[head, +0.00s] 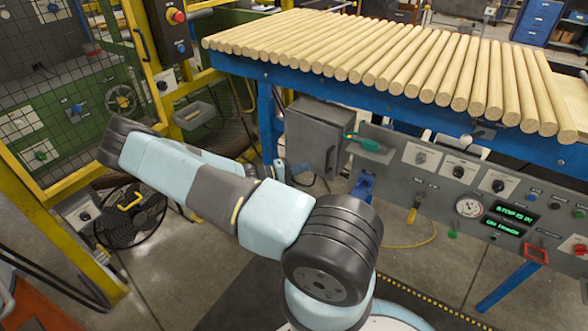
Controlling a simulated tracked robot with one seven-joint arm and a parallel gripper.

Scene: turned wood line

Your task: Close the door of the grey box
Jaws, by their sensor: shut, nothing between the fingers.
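The grey box (312,132) is mounted under the left end of the blue roller line, with its front face towards me. A dark handle (330,160) shows low on the right of that face. I cannot tell from this view how far the door stands from the box. My gripper (301,170) is small and partly hidden, at the lower left of the box, just past my pale blue wrist. It looks shut and empty. I cannot tell whether it touches the door.
Wooden rods (400,60) lie across the blue-framed line above the box. A yellow-framed mesh guard (60,90) and a black fan (128,212) stand left. Floor below is partly clear.

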